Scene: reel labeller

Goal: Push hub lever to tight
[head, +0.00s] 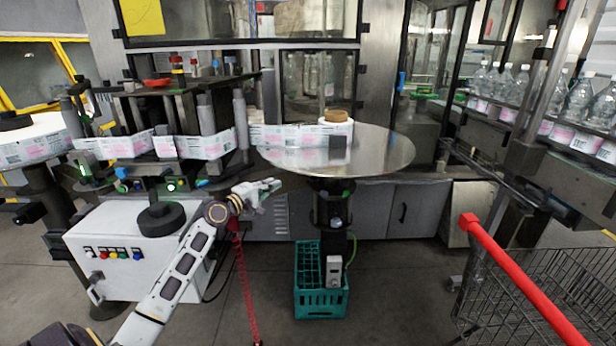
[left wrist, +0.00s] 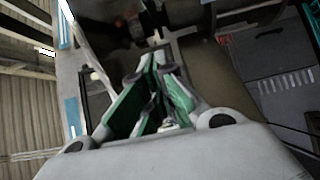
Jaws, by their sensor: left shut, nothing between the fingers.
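The round metal reel table (head: 385,150) stands in the middle of the head view. At its hub is a brown core (head: 337,115) on a white ring. A small dark upright part (head: 338,150) stands in front of the core. I cannot tell whether it is the hub lever or how that lever is set. My left gripper (head: 276,185) is shut and empty, below and left of the table's front edge, apart from it. In the left wrist view its green-padded fingers (left wrist: 158,90) are together, with no lever visible between them. My right gripper is out of view.
A printed label web (head: 200,146) runs from the left reel (head: 30,140) to the table. A teal crate (head: 321,300) sits on the floor under the table. A white control box (head: 120,245) is at left. A wire cart with a red handle (head: 520,280) is at right.

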